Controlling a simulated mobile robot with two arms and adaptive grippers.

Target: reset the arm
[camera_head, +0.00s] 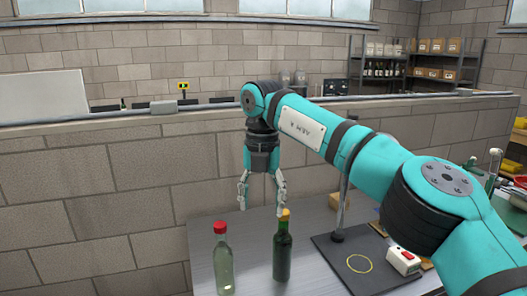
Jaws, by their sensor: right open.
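My right arm comes in from the right and reaches across the picture. Its right gripper (261,206) points down, open and empty, with its fingers spread above the grey table (310,216). A dark green bottle with an orange-yellow cap (283,250) stands upright near the right fingertip; I cannot tell whether they touch. A clear, pale green bottle with a red cap (222,258) stands upright to the left, below the left finger. My left gripper is out of view.
A dark mat (338,262) with a yellow ring lies to the right, with a post at its back edge. A white and red device (404,260) sits beside it. A block wall (120,205) runs behind the table. Shelves (380,67) with bottles and boxes stand far back.

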